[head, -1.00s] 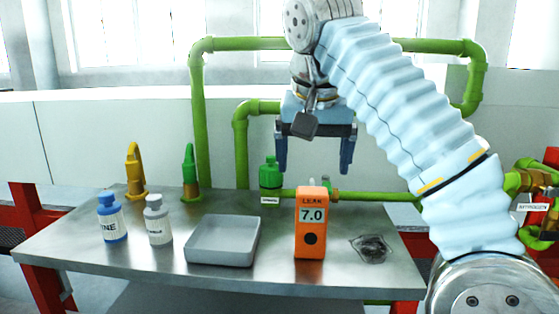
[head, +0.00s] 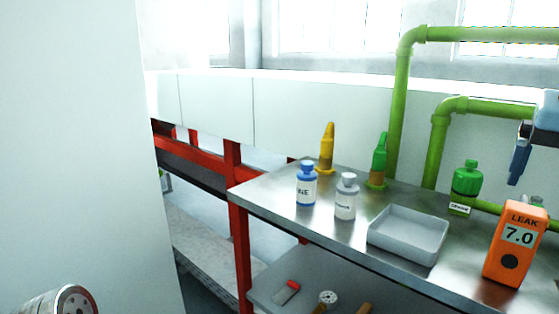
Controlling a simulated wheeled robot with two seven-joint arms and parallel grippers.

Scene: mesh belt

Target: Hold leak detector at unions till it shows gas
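The orange leak detector (head: 515,243) stands upright on the steel table at the right edge, its display reading 7.0. Green pipes (head: 403,90) run behind the table, and a thin green pipe passes behind the detector. A green capped fitting or bottle (head: 466,180) with a small label sits by that pipe. My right gripper (head: 519,165) shows only in part at the right edge, above and behind the detector and apart from it; one blue finger is visible, the rest is cut off. The unions cannot be clearly made out.
A blue bottle (head: 306,188), a white bottle (head: 346,198), a grey tray (head: 407,238), a yellow nozzle (head: 326,150) and a green nozzle (head: 378,162) stand on the table. The lower shelf (head: 330,280) holds small items. A large white panel (head: 80,150) fills the left.

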